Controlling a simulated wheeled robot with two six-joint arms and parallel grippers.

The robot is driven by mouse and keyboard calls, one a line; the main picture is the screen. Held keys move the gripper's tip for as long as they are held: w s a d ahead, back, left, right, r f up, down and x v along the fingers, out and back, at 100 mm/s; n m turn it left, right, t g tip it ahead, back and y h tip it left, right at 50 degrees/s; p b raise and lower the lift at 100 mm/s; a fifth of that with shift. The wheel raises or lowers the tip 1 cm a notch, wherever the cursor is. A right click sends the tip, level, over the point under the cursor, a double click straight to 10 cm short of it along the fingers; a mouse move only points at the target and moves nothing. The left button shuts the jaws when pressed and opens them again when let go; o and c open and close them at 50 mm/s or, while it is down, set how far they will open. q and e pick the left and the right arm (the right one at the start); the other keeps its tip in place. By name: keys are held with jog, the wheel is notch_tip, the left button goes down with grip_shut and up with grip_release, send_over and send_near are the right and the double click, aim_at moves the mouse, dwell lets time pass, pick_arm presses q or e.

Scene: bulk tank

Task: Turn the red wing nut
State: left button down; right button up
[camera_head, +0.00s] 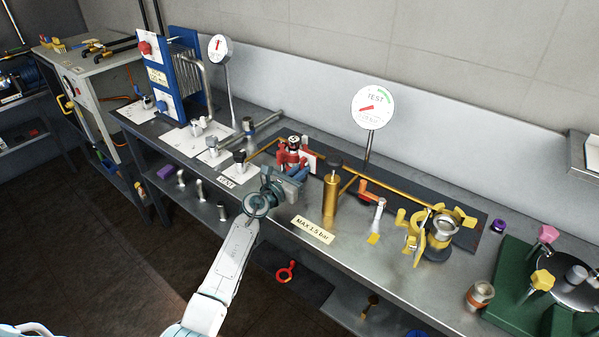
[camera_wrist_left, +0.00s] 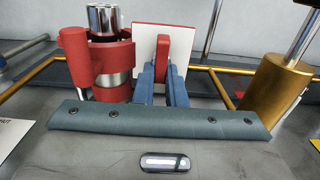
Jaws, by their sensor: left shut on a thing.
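The red wing nut (camera_wrist_left: 175,46) shows in the left wrist view as an upright red wing in front of a white plate (camera_wrist_left: 146,48). My left gripper (camera_wrist_left: 163,72) is shut on its lower part, with the blue fingers close together around it. In the head view my left gripper (camera_head: 297,173) reaches the red fitting (camera_head: 291,156) on the bench from the front. The gripper and wrist hide most of the wing nut there. Beside it stands a red clamp body (camera_wrist_left: 108,68) around a shiny metal cylinder. My right gripper is not in view.
A brass cylinder (camera_head: 330,197) stands close to the right of my left gripper, with brass pipe (camera_head: 395,193) behind. A TEST gauge (camera_head: 374,106) rises at the back. Yellow fittings (camera_head: 414,233) stand further right.

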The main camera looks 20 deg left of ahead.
pick_arm(q)
jog(key=c, duration=1.8)
grip_release()
jog(key=shift+f, duration=0.1)
jog(key=shift+o, duration=0.2)
jog(key=v, duration=1)
jog(key=shift+s, duration=0.1)
jog(key=shift+s+a, duration=0.1)
jog(key=shift+s, duration=0.2)
